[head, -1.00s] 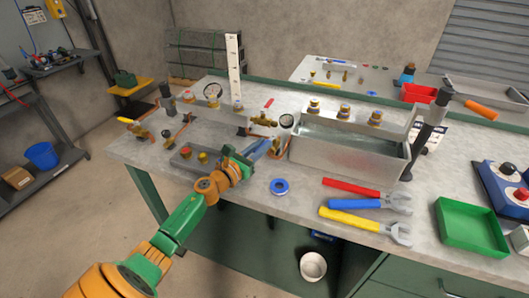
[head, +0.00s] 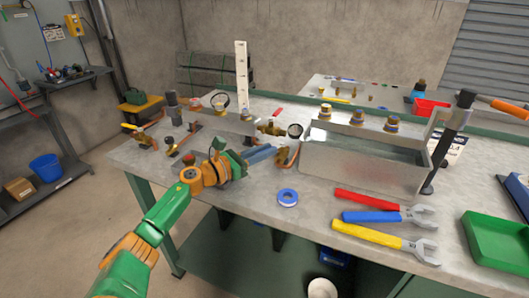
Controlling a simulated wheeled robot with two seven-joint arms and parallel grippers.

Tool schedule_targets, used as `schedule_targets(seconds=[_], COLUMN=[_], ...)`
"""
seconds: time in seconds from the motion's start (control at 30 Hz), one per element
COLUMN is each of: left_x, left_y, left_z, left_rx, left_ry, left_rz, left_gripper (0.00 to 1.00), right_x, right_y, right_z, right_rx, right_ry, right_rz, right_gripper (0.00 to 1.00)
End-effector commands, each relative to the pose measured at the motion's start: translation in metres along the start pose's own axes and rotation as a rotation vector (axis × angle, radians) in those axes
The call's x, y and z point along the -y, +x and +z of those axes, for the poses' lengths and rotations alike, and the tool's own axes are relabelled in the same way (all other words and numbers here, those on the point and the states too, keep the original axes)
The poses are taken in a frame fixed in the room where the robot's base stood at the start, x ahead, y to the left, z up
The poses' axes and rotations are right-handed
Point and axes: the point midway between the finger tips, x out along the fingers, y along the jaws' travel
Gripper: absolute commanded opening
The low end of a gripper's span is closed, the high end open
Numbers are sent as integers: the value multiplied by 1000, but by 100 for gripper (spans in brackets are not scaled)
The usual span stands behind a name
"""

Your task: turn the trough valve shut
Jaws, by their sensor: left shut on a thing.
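The trough (head: 365,172) is a grey metal tank with water in it, right of centre on the bench. The brass trough valve (head: 271,129) sits just left of it, with a copper pipe (head: 287,156) running beside. My left gripper (head: 266,152) reaches in from the left, and its blue-grey fingers are closed right in front of the valve. My right gripper is not in view.
A blue tape ring (head: 287,197) lies in front of the gripper. Red, blue and yellow wrenches (head: 375,236) lie at right, near a green tray (head: 500,240). Smaller valves (head: 143,138) and a grey manifold block (head: 226,121) stand behind and left.

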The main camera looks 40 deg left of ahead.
Motion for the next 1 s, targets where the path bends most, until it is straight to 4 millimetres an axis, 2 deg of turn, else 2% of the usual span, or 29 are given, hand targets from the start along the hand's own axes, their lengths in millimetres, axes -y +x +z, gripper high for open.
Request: schedule_targets(seconds=[0.03, 0.1, 0.13, 0.47, 0.8, 1.0], left_x=[0, 0, 0, 0, 0, 0], left_y=[0, 0, 0, -2, -47, -66], left_z=[-1, -1, -1, -1, -4, -2], left_rx=[-3, -3, -2, -1, -6, -3], left_ry=[0, 0, 0, 1, 1, 0], left_rz=[-1, -1, -1, 1, 0, -1], left_gripper=[26, 45, 51, 51, 51, 51], right_x=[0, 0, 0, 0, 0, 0], right_y=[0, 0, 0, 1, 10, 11], right_z=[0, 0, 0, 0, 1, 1], right_rx=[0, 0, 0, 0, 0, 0], right_ry=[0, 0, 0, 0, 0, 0], right_rz=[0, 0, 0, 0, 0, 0], right_gripper=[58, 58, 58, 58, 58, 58])
